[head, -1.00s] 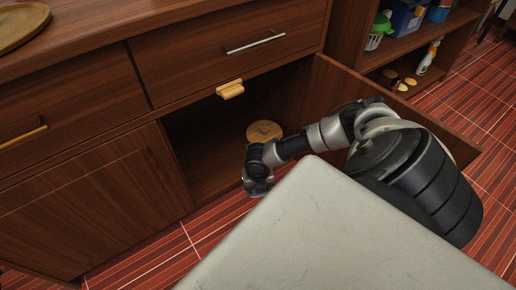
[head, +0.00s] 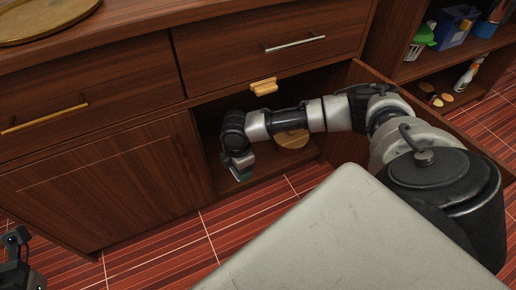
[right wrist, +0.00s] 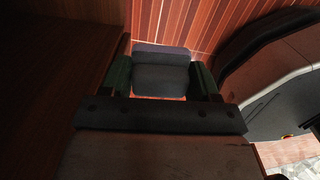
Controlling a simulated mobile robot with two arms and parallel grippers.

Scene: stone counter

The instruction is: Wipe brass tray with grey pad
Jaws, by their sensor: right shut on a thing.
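The brass tray (head: 40,20) lies on the wooden counter top at the upper left of the head view, cut off by the frame. My right gripper (head: 241,174) is low in front of the open cabinet, pointing down, well away from the tray. In the right wrist view the grey pad (right wrist: 160,75) sits between the two fingers, and the gripper is shut on it. In the head view the pad is too small to make out clearly. A dark part of my left arm (head: 18,250) shows at the lower left edge; its fingers are not clear.
The open cabinet door (head: 349,78) stands right of the cabinet. A round wooden piece (head: 292,139) is inside, partly behind my right arm. A tan block-shaped piece (head: 263,87) sticks out under the drawer. Shelves with bins (head: 454,27) stand at the upper right.

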